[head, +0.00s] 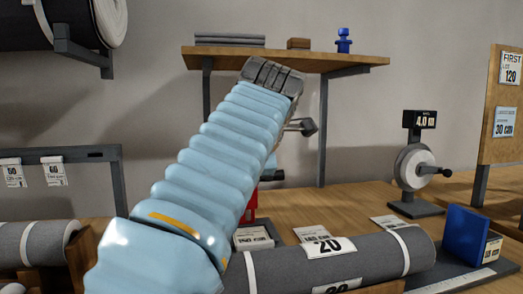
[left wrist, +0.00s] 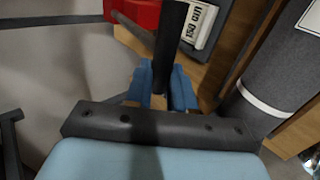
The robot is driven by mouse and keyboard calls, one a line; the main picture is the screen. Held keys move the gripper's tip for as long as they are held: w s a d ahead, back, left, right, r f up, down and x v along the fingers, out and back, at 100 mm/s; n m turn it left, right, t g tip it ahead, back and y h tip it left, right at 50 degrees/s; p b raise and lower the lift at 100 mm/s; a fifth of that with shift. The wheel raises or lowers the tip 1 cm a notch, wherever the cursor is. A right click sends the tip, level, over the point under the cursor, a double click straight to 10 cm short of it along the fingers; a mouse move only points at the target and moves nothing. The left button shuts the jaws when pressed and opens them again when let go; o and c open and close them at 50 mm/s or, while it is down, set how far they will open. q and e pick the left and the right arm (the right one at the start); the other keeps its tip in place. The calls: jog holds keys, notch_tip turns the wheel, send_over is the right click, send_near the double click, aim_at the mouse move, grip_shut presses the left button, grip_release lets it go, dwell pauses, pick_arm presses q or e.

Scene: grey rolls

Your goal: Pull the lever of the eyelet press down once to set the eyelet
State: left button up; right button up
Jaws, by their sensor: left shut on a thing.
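The eyelet press is red and mostly hidden behind my left arm in the head view, where a bit of its red body (head: 250,207) shows. In the left wrist view its red part (left wrist: 138,12) is at the top. The dark lever (left wrist: 171,42) runs down between the blue fingers of my left gripper (left wrist: 163,90), which is shut on it. My left arm's light blue sleeve hides the gripper's hold in the head view. I cannot tell the lever's exact angle. My right gripper is in neither view.
A grey roll (head: 360,258) with labels lies in front of the press. A white label card (head: 254,238) lies beside the press. A blue block (head: 464,236) and a reel counter (head: 412,165) stand at right. A wooden shelf (head: 340,59) hangs behind my arm.

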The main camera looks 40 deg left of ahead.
pick_arm(q)
jog(key=shift+f, duration=0.2)
jog(key=shift+s+d+f+b, duration=0.1)
jog(key=shift+f+b, duration=0.5)
jog(key=shift+f, duration=0.2)
jog(key=shift+f+b, duration=0.55)
jog(key=shift+f, duration=0.2)
jog(key=shift+f+b, duration=0.3)
jog(key=shift+f, duration=0.1)
jog(key=o, duration=0.8)
jog(key=shift+r, duration=0.1)
